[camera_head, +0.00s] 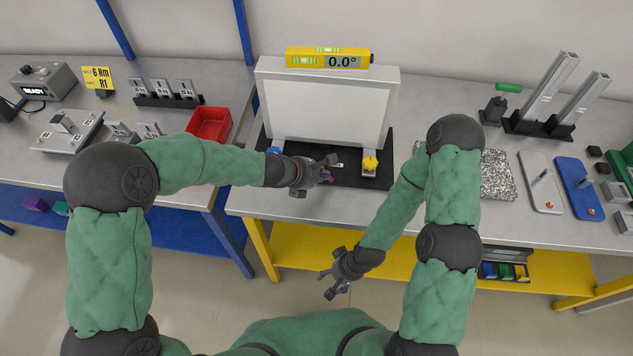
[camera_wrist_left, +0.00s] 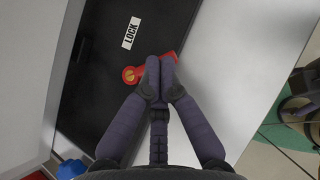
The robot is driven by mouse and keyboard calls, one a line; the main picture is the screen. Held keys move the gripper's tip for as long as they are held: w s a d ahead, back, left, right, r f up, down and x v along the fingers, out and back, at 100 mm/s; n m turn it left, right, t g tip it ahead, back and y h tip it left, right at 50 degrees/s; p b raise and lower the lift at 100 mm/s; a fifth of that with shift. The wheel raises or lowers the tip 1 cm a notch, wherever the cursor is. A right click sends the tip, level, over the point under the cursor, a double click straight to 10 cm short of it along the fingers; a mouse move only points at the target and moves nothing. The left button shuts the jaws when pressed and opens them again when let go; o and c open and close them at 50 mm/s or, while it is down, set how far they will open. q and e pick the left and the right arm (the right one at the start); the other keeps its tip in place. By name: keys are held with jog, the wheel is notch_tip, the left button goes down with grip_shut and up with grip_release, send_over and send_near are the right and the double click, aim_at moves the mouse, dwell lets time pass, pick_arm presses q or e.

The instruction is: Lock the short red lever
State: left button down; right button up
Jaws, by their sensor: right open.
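The short red lever (camera_wrist_left: 131,75) lies flat on the black base plate (camera_wrist_left: 95,80) in the left wrist view, its round pivot end left of my fingers. A little red also shows past my fingertips, whose tips cover the lever's middle. My left gripper (camera_wrist_left: 160,66) has its fingertips together over the lever; whether any of it is between them is hidden. A white LOCK label (camera_wrist_left: 131,33) is on the plate beyond the lever. In the head view my left gripper (camera_head: 328,168) is at the plate's front. My right gripper (camera_head: 335,284) is open and empty, in front of the table.
A white panel (camera_head: 325,112) stands on the plate with a yellow level (camera_head: 328,58) on top. A yellow knob (camera_head: 370,164) and a blue knob (camera_head: 274,151) flank its foot. A red bin (camera_head: 210,124) is left, a speckled block (camera_head: 497,175) right.

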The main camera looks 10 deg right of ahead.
pick_arm(q)
jog(key=shift+d, duration=0.15)
jog(key=shift+w+d+f, duration=0.1)
jog(key=shift+w+f, duration=0.05)
jog(key=shift+w, duration=0.05)
jog(key=shift+d, duration=0.15)
jog(key=shift+w+d, duration=0.15)
jog(key=shift+d, duration=0.2)
jog(key=shift+w+a, duration=0.1)
jog(key=shift+w+a+p, duration=0.4)
jog(key=shift+w+p, duration=0.15)
jog(key=shift+p, duration=0.05)
jog(key=shift+r, duration=0.2)
